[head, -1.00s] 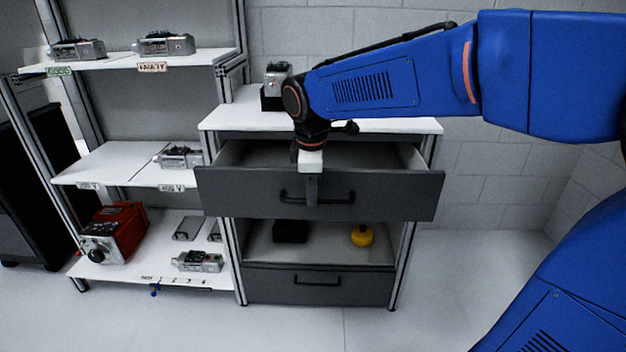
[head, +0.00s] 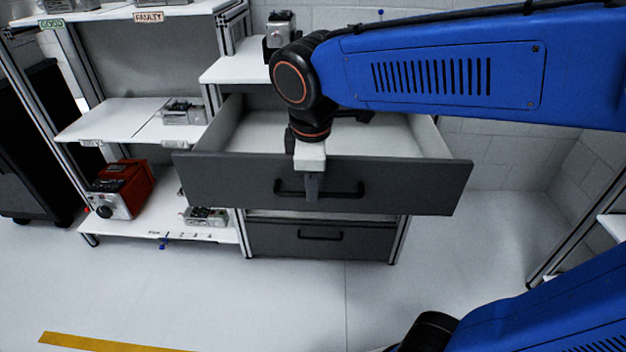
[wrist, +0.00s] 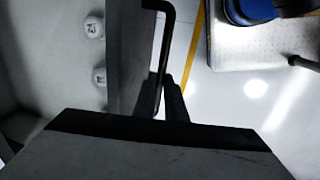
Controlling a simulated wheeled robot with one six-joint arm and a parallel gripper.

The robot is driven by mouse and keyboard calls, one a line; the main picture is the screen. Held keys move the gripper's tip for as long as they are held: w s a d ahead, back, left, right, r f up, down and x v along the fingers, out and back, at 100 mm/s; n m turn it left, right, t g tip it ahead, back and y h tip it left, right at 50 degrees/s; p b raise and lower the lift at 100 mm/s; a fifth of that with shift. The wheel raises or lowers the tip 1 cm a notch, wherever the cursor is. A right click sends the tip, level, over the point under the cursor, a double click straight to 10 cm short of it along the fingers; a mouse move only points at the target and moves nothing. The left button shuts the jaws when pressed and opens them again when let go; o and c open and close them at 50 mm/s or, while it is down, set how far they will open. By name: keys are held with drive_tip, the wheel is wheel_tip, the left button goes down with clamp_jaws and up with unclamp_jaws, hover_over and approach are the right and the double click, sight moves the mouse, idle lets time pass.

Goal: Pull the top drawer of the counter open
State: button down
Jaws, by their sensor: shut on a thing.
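The counter (head: 228,70) has a white top and a dark grey top drawer (head: 410,188), which stands well out from the frame. Its black bar handle (head: 345,193) is on the drawer front. My gripper (head: 312,188) points down at the front and is shut on the handle, left of its middle. In the wrist view the handle (wrist: 164,50) runs up from between the dark fingertips (wrist: 163,98). The drawer's inside shows a pale floor; in the wrist view two small round white marked items (wrist: 94,27) lie in it.
A closed lower drawer (head: 290,240) sits beneath. A shelf rack (head: 100,130) at left holds metal devices and a red box (head: 125,185). A device stands in a black holder (head: 279,35) on the counter. The floor in front is clear, with a yellow line (head: 100,343).

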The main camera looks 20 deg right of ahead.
sight(363, 163)
drive_tip(key=shift+r, duration=0.1)
drive_tip(key=c, duration=1.8)
unclamp_jaws()
drive_tip(key=s+r, duration=0.1)
drive_tip(key=r, duration=0.4)
drive_tip(key=s+r, duration=0.1)
drive_tip(key=r, duration=0.5)
drive_tip(key=s+a+r, duration=0.1)
drive_tip(key=r, duration=0.5)
drive_tip(key=shift+s, duration=0.1)
drive_tip(key=s+d+f+m+t, duration=0.1)
drive_tip(key=s+d+f+m, duration=0.1)
drive_tip(key=d+f+m, duration=0.2)
drive_tip(key=s+d+f+m+t, duration=0.1)
drive_tip(key=d+f+m, duration=0.4)
drive_tip(key=f, duration=0.6)
drive_tip(key=s+d+f+m, duration=0.3)
drive_tip(key=d+f+m, duration=0.2)
drive_tip(key=d+f, duration=0.2)
drive_tip(key=shift+d+f+t+y, duration=0.3)
drive_tip(key=shift+d+f+t, duration=0.05)
drive_tip(key=shift+f+t, duration=0.05)
